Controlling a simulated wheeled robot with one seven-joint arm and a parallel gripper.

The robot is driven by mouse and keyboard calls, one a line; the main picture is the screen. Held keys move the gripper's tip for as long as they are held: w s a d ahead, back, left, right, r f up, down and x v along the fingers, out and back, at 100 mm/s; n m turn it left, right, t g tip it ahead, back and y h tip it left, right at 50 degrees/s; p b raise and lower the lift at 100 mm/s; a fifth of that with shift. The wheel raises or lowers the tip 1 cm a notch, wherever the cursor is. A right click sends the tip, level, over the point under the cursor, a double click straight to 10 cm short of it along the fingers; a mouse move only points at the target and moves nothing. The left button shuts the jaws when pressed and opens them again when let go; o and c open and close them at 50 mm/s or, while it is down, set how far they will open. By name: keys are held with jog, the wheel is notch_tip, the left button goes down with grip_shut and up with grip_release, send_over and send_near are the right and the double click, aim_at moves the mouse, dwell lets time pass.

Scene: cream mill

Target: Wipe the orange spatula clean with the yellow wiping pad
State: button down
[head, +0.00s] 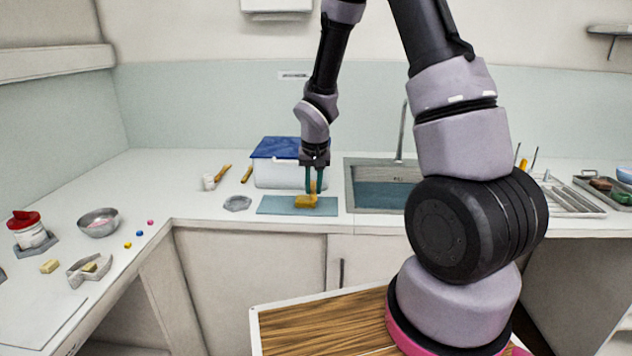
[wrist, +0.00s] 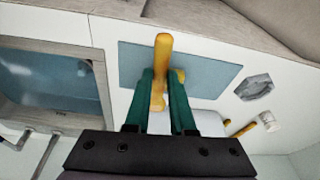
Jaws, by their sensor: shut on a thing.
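My gripper (head: 313,190) points down over a blue mat (head: 268,205) on the counter. Its green fingers are shut on the orange spatula (wrist: 163,62), a narrow orange piece that runs between them and past their tips in the wrist view. A yellow lump (head: 303,202), seemingly the wiping pad, lies on the mat at the fingertips. In the wrist view a small part of this pad (wrist: 181,76) shows beside the right fingertip; the rest is hidden by that finger. The spatula and pad overlap in view, and I cannot tell whether they touch.
A white bin with a blue lid (head: 285,150) stands just behind the mat. The sink (head: 385,195) is to the right. A grey hexagonal dish (head: 237,203), a white jar (head: 208,181) and orange-handled tools (head: 222,172) are to the left. A metal bowl (head: 99,222) stands farther left.

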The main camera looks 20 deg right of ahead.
jog(key=s+a+r+m, duration=0.1)
jog(key=s+a+r, duration=0.1)
jog(key=a+r, duration=0.15)
jog(key=shift+g, duration=0.4)
jog(key=shift+w+a+f, duration=0.1)
jog(key=shift+f, duration=2.7)
jog(key=shift+f, duration=0.45)
dwell(2.1)
